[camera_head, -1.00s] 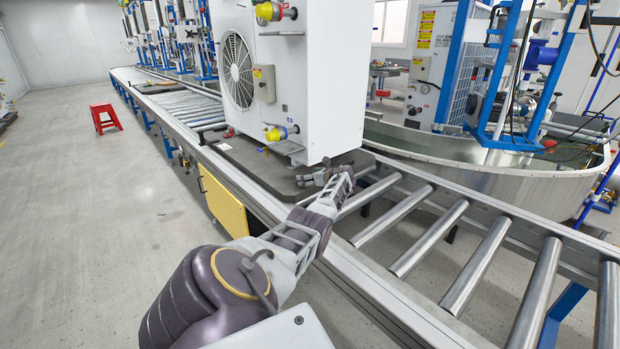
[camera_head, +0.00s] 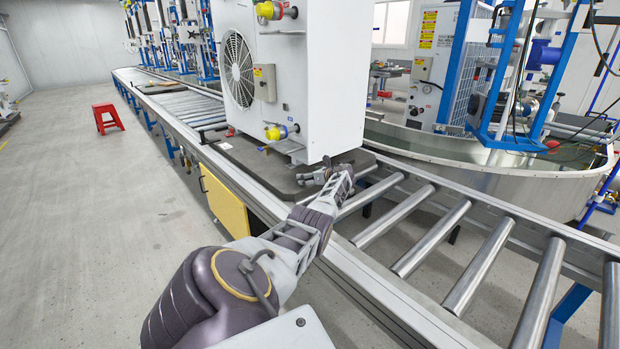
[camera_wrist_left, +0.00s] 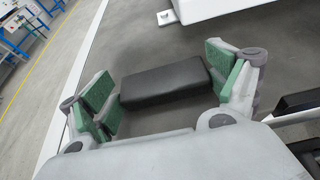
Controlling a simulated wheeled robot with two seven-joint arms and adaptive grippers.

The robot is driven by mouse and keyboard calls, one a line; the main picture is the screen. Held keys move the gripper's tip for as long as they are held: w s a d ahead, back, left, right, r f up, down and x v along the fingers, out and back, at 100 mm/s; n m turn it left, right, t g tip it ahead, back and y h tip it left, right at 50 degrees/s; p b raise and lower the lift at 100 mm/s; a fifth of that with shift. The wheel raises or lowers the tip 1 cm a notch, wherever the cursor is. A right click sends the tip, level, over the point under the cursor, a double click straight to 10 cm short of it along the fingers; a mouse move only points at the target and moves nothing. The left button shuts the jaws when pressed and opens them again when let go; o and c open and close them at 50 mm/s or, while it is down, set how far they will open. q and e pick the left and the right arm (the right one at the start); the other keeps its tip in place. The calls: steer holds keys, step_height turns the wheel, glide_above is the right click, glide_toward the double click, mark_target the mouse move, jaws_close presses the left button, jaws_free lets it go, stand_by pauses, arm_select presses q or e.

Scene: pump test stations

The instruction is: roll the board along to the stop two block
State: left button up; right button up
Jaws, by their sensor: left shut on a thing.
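The dark board (camera_head: 230,150) lies on the roller line and carries a big white unit (camera_head: 310,85) with a fan grille. My left gripper (camera_head: 318,177) is at the board's near right end. In the left wrist view its green-padded fingers (camera_wrist_left: 163,88) are at the two ends of a black block (camera_wrist_left: 163,84) on the board (camera_wrist_left: 140,45), shut on it. A narrow gap seems to show at the block's left end. I cannot make out a stop two block. My right gripper is not in view.
Bare rollers (camera_head: 425,232) run to the right of the board, and more rollers (camera_head: 185,103) lie beyond it. A yellow panel (camera_head: 224,200) hangs on the line's near side. A red stool (camera_head: 107,118) stands on open floor. A round metal tank (camera_head: 480,180) is behind.

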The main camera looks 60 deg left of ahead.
arm_select(q)
steer(key=shift+a+r, duration=0.25)
steer(key=shift+r, duration=0.15)
steer(key=o, duration=1.7)
steer(key=shift+c, duration=0.2)
steer(key=shift+o, duration=1)
steer(key=shift+s+f, duration=0.1)
steer(key=shift+f, duration=0.15)
steer(key=shift+d+f, duration=0.1)
steer(key=shift+d, duration=0.15)
steer(key=shift+d, duration=0.1)
steer(key=shift+v, duration=1.4)
steer(key=v, duration=0.8)
steer(key=shift+d+r, duration=0.25)
